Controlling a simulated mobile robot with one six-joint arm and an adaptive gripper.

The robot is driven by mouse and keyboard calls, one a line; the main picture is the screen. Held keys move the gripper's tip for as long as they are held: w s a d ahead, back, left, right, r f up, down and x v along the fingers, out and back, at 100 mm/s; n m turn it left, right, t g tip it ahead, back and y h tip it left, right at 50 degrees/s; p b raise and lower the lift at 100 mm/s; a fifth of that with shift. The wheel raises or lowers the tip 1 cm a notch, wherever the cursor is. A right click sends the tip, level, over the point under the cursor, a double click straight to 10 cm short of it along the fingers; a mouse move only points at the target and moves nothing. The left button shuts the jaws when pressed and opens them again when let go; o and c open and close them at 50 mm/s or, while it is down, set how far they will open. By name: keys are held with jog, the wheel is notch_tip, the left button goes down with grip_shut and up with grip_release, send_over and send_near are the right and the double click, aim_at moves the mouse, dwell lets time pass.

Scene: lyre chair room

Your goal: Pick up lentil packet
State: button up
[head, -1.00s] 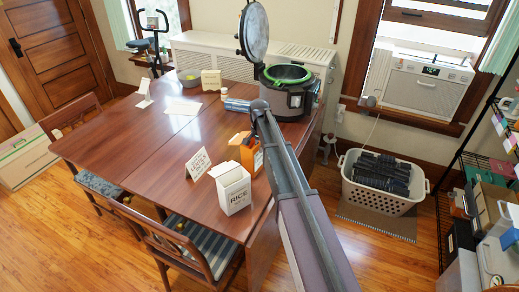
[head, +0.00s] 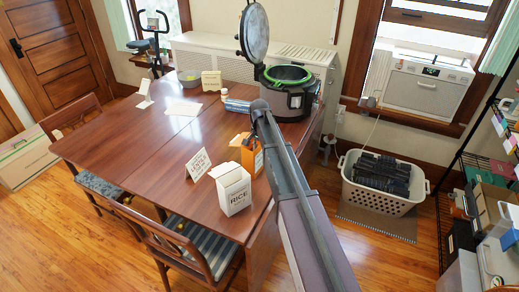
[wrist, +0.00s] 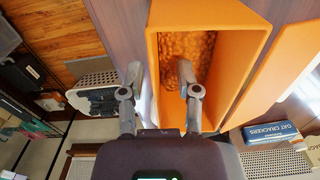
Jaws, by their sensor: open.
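The lentil packet is an orange, open-topped box (head: 258,163) near the table's right edge, just behind the white rice box. In the wrist view, the lentil packet (wrist: 235,75) fills the upper middle, with brown-orange lentils visible inside. My gripper (wrist: 160,78) is open. Its right finger is over or inside the packet's opening and its left finger is outside the left wall, so the fingers straddle that wall. I cannot tell whether either finger touches it. In the head view my arm hides part of the packet.
The rice box (head: 233,190) and a folded white card (head: 198,165) stand close by. A pressure cooker (head: 287,92) with raised lid and a blue cracker box (head: 237,105) are behind. A laundry basket (head: 383,182) stands on the floor right. The table's left side is mostly clear.

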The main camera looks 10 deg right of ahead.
notch_tip(320, 180, up, 14)
jog(key=p, duration=1.3)
jog(key=shift+a+f, duration=0.25)
jog(key=shift+s, duration=0.1)
jog(key=s+n, duration=0.8)
jog(key=s, duration=2.1)
jog(key=shift+d, duration=0.3)
jog(key=shift+w, duration=0.2)
jog(key=w+m, duration=0.2)
jog(key=w, duration=0.7)
jog(key=w+m, duration=0.3)
jog(key=w, duration=0.7)
jog(key=w+f+m+b, duration=0.1)
jog(key=w+m, duration=0.2)
jog(key=w, duration=0.6)
jog(key=shift+w+d, duration=0.2)
jog(key=shift+w, duration=0.05)
jog(key=shift+f, duration=0.1)
